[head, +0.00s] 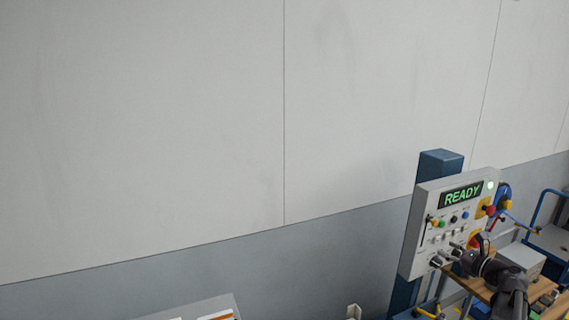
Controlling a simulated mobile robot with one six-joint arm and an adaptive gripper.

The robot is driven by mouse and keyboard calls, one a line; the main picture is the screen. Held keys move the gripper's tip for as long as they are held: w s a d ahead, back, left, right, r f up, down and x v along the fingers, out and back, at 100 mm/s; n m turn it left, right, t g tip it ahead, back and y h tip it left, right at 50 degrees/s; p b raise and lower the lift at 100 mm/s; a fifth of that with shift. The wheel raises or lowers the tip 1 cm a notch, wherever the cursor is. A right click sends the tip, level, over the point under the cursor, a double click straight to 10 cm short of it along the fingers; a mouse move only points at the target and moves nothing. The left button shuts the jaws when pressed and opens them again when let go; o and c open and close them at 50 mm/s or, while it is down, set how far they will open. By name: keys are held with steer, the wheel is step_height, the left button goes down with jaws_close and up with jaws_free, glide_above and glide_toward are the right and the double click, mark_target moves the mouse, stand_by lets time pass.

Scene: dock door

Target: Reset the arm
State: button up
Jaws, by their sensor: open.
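My arm (510,282) rises from the bottom right corner, dark grey and bent at a joint. My gripper (452,255) is at its left end, open and small in the picture, in front of the lower part of a grey control panel (411,250). I cannot tell whether it touches the panel. Nothing shows held in it. The panel's display (462,194) reads READY in green, with a lit round lamp (490,185) beside it. Coloured buttons and dark knobs sit below the display. My arm hides part of the panel's lower right.
The panel is on a blue post (441,160) before a grey wall (180,130). A wooden bench top (480,291) with a grey box (522,259) is behind my arm. A blue-railed cart (545,210) stands at far right. A grey surface (222,302) shows at bottom.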

steer(key=s+a+f+n+g+b, duration=0.1)
steer(key=a+f+n+g+b, duration=0.25)
steer(key=a+f+n, duration=0.65)
steer(key=s+a+f+n+g+b, duration=0.1)
steer(key=a+f+n+g+b, duration=0.35)
steer(key=a, duration=0.95)
steer(key=s+a+f+n+g+h+b, duration=0.5)
steer(key=s+a+f+n+g+h, duration=0.1)
steer(key=s+a+f+n, duration=0.6)
step_height(320, 180, down, 4)
steer(key=a+n+g, duration=0.1)
steer(key=a+n, duration=0.1)
steer(key=n, duration=0.1)
steer(key=shift+s+f+h+b, duration=0.2)
steer(key=shift+f+h+b, duration=0.05)
steer(key=shift+h+b, duration=0.15)
stand_by(0.8)
